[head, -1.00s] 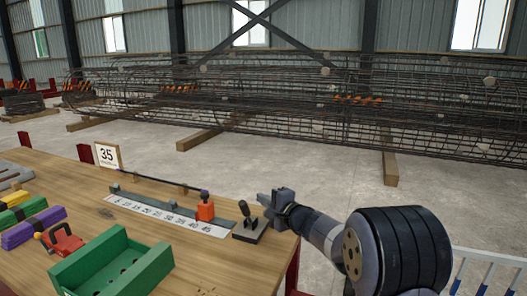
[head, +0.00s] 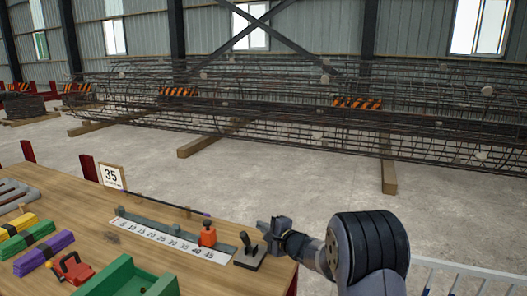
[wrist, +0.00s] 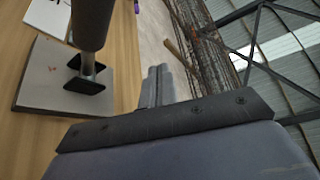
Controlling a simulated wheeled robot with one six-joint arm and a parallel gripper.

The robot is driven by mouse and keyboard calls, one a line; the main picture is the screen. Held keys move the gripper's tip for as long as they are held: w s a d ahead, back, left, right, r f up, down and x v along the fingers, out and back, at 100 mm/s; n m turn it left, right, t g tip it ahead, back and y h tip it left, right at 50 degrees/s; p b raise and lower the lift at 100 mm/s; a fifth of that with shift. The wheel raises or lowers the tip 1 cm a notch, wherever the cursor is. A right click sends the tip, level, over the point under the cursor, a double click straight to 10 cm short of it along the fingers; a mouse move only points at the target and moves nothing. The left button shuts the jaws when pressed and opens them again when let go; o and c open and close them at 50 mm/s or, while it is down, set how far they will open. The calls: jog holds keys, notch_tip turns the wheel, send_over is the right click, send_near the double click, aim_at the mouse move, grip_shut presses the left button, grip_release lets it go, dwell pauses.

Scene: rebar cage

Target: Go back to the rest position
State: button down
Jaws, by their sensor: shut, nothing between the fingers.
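My gripper (head: 264,227) is at the right end of the wooden table (head: 70,194), near the table's edge. Its fingers are together with nothing between them; they also show in the wrist view (wrist: 158,86). Just below and left of it in the head view stands a black lever on a grey plate (head: 249,258). In the wrist view the lever's plate (wrist: 45,100) is at the left, apart from the fingers.
A ruler strip (head: 165,240) with an orange block (head: 207,234) and a thin bar lies left of the gripper. A "35" sign (head: 111,176), a green tray (head: 125,280) and coloured bundles stand further left. A rebar cage (head: 290,110) lies behind, across clear floor.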

jog(key=shift+w+d+g+p, duration=0.1)
jog(key=shift+w+g+p, duration=0.15)
jog(key=shift+p, duration=1.1)
jog(key=shift+f+m, duration=0.2)
jog(key=shift+m, duration=0.1)
jog(key=shift+s+f+b, duration=0.1)
jog(key=shift+f+b, duration=0.05)
jog(key=shift+b, duration=0.95)
jog(key=n+b, duration=0.1)
jog(key=b, duration=0.5)
jog(key=shift+s+r, duration=0.25)
jog(key=shift+s, duration=0.15)
jog(key=t+b, duration=0.1)
jog(key=b, duration=0.2)
jog(key=shift+s+r+n, duration=0.1)
jog(key=shift+s+n, duration=0.25)
jog(key=shift+n, duration=0.05)
